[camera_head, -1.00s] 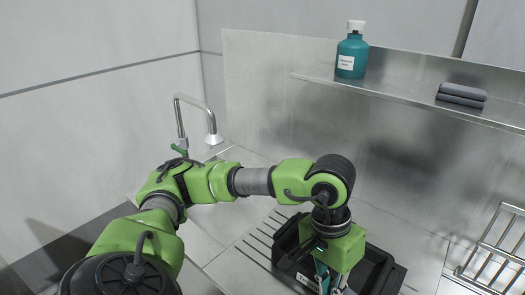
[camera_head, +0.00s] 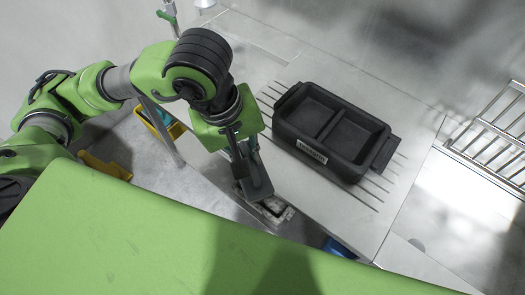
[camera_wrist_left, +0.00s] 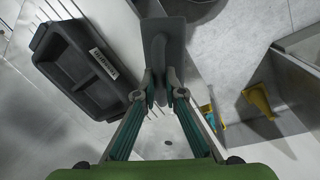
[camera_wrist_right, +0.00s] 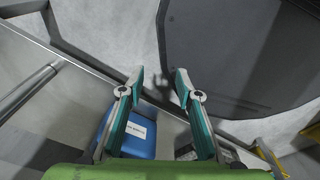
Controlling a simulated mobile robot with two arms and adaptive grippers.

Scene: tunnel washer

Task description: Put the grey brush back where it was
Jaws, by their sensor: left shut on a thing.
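My left gripper (camera_head: 240,150) is shut on the grey brush (camera_head: 257,183), whose flat dark body hangs below the fingers. The brush is in the air, left of the black tray and apart from it. In the left wrist view the brush (camera_wrist_left: 160,35) points away between the closed fingertips (camera_wrist_left: 157,92). The black tray (camera_head: 318,157) has two compartments, both looking empty, and a label on its front; it also shows in the left wrist view (camera_wrist_left: 95,85). My right gripper (camera_wrist_right: 160,80) shows only in its wrist view, open and empty.
The tray stands on a slotted metal counter (camera_head: 380,225). A wire rack (camera_head: 495,135) is at the right. Yellow objects (camera_head: 105,165) are low at the left. A drain (camera_head: 275,210) lies below the brush. A blue labelled container (camera_wrist_right: 140,133) is below my right gripper.

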